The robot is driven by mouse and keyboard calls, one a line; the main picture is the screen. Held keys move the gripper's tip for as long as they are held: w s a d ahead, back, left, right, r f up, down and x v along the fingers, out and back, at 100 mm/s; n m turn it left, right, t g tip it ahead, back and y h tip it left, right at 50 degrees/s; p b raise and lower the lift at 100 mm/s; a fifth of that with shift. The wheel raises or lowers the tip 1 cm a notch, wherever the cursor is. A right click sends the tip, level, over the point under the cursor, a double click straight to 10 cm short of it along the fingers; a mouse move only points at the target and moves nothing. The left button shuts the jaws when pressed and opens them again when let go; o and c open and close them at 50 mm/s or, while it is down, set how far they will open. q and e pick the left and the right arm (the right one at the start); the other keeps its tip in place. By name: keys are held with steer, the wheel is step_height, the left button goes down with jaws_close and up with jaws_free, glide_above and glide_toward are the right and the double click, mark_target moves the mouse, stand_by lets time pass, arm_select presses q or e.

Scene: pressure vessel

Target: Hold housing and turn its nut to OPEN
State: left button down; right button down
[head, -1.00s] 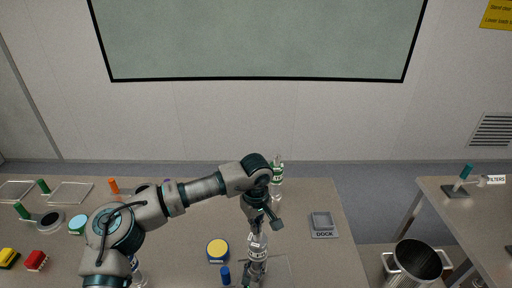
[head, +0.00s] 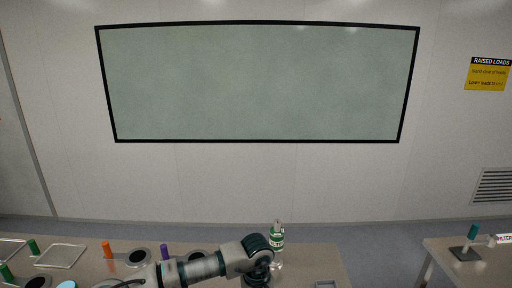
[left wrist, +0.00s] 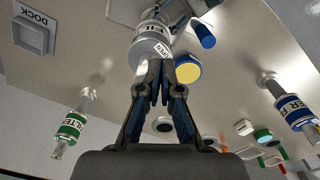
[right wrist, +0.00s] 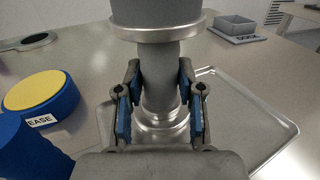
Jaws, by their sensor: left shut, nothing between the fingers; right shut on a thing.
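The housing, a silver cylinder with a white and dark label, shows in the left wrist view (left wrist: 150,36) with a small white tag (left wrist: 164,49) at its near end. My left gripper (left wrist: 158,68) is shut and empty, its fingertips overlapping that end in the picture; I cannot tell whether they touch. The nut is not clearly distinguishable behind the fingers. In the right wrist view, my right gripper (right wrist: 160,108) is shut on the housing's metal neck (right wrist: 161,72), below a wide flange (right wrist: 160,31). The housing stands upright. The head view shows my left arm, but the housing is below its frame.
A metal tray (right wrist: 245,105) lies around the housing's foot. A yellow-topped blue disc (right wrist: 38,92) and a blue cylinder (right wrist: 22,150) stand beside it. The grey dock (right wrist: 236,27) is behind. A green-labelled filter bottle (head: 277,238) stands at the table's back.

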arm_select(q)
steer(key=shift+w+a+f, duration=0.2)
steer(key=shift+w+f, duration=0.3)
steer(key=shift+w, duration=0.1)
stand_by(0.4)
steer(key=shift+d, duration=0.3)
steer(key=shift+w+d, duration=0.1)
steer(key=shift+w+d, duration=0.2)
steer(key=shift+d, duration=0.1)
stand_by(0.4)
steer(key=shift+d, duration=0.15)
